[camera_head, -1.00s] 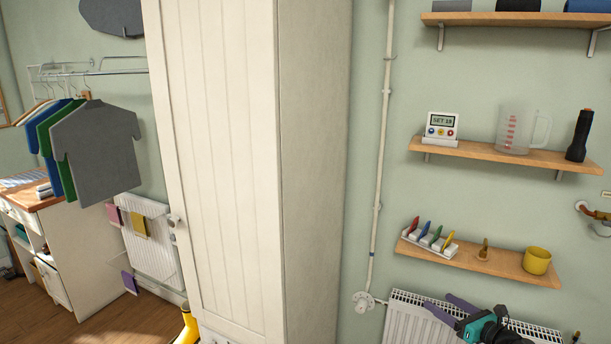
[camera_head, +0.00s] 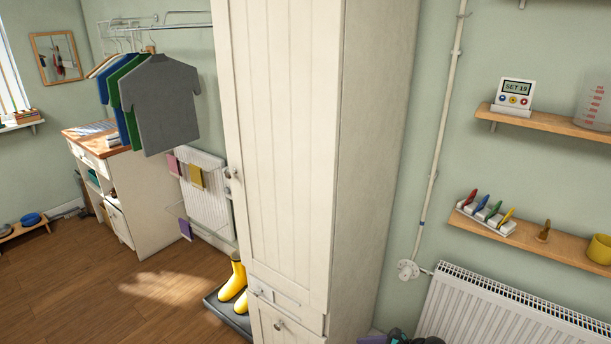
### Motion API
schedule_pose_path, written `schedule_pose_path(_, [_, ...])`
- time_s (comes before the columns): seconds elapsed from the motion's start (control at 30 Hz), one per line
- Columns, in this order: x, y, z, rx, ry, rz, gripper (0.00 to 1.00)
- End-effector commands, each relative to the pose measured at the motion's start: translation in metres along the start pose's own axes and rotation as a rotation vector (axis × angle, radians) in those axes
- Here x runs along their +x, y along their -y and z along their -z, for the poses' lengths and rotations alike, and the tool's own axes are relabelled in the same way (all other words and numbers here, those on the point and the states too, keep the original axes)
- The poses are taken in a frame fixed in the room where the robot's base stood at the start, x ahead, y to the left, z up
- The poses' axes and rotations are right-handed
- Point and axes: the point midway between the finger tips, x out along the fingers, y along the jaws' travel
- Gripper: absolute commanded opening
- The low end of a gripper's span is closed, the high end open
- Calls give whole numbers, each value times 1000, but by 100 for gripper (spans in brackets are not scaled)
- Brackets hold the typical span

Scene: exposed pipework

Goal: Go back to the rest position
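Only a small part of my gripper (camera_head: 372,339) shows at the bottom edge of the head view, a purple finger piece beside dark arm parts. It is in front of the floor area between the tall white cabinet (camera_head: 285,130) and the radiator (camera_head: 500,310). The rest of it is cut off by the frame, so its opening and anything in it are hidden.
Shelves on the right wall hold a display unit (camera_head: 513,95), a measuring jug (camera_head: 594,100), coloured levers (camera_head: 487,212) and a yellow mug (camera_head: 600,249). A white pipe (camera_head: 440,130) runs down the wall. Yellow boots (camera_head: 236,283) stand on a tray. Wooden floor (camera_head: 110,290) is clear at left.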

Motion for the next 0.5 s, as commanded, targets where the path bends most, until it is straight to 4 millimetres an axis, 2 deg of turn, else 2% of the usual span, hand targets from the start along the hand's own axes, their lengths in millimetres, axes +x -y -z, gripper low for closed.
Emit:
schedule_pose_path(0.03, [16, -21, 6, -41, -31, -47, 70])
schedule_pose_path(0.2, [53, -84, 35, -203, -138, -201, 70])
schedule_pose_path(0.33, [71, -133, 62, -350, -218, -332, 70])
schedule_pose_path(0.5, [80, -197, 106, -586, -318, -538, 70])
